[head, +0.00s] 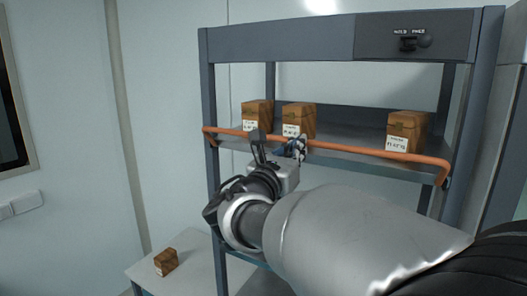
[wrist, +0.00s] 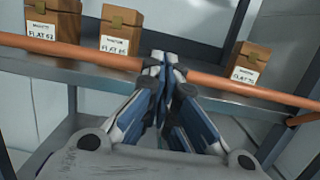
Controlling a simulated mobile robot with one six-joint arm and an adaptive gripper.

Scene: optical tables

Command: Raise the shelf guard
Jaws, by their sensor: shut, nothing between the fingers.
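The shelf guard (head: 357,148) is an orange bar across the front of the shelf, bent back at both ends. It runs in front of the lower part of the boxes, near the shelf's front edge. In the wrist view the guard (wrist: 228,85) crosses the picture behind my fingers. My gripper (head: 297,148) is at the guard, left of its middle, with its fingertips overlapping the bar in both views. The fingers (wrist: 164,60) are shut with nothing between them. I cannot tell whether they touch the bar.
Three brown boxes stand on the shelf (head: 345,138): left (head: 257,115), middle (head: 298,118) and right (head: 407,131). The grey rack has an upper panel with a small dark fixture (head: 410,42). Another box (head: 166,261) sits on a low table (head: 196,262) at lower left.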

